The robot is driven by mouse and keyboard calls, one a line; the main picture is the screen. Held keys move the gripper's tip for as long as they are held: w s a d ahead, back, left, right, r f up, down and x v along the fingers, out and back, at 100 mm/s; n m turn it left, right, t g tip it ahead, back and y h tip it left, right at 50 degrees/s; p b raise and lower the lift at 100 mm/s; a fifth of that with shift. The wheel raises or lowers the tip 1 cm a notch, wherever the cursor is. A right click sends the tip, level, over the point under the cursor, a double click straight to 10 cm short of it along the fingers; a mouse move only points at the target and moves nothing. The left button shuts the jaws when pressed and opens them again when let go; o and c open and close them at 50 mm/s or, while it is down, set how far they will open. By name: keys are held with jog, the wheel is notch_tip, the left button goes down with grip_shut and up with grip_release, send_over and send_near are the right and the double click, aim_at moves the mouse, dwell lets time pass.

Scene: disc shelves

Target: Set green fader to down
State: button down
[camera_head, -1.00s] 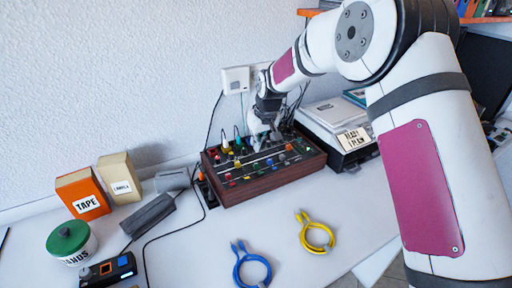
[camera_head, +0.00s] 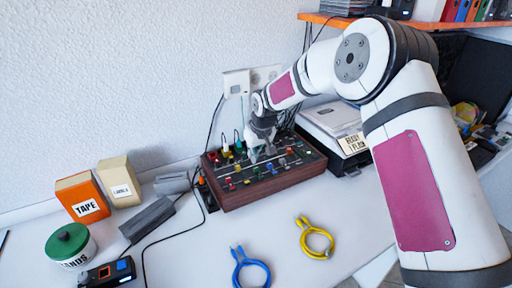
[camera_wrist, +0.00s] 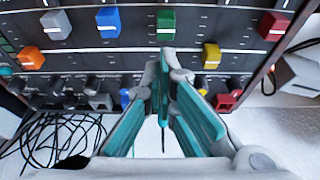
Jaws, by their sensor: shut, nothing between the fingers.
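The mixer (camera_head: 262,190) is a dark panel in a wooden case, with coloured fader caps and knobs. In the wrist view the green fader cap (camera_wrist: 165,25) sits at the top centre on its slot. My gripper (camera_wrist: 163,65) is shut and empty, its fingertips low over the panel just below the green cap in that picture. A small gap shows between the tips and the cap; I cannot tell whether the tips touch the panel. In the head view my gripper (camera_head: 254,156) is over the panel's middle, hiding part of it.
Nearby caps are blue (camera_wrist: 108,22), grey (camera_wrist: 57,24), yellow (camera_wrist: 211,55), orange (camera_wrist: 31,57) and red (camera_wrist: 274,27). Plugs and cables (camera_wrist: 65,135) crowd one edge. A blue cable (camera_head: 250,268) and a yellow cable (camera_head: 316,238) lie in front.

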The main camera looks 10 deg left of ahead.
jog(key=shift+x, duration=1.1)
jog(key=shift+s, duration=0.1)
jog(key=shift+s+d, duration=0.25)
jog(key=shift+s, duration=0.1)
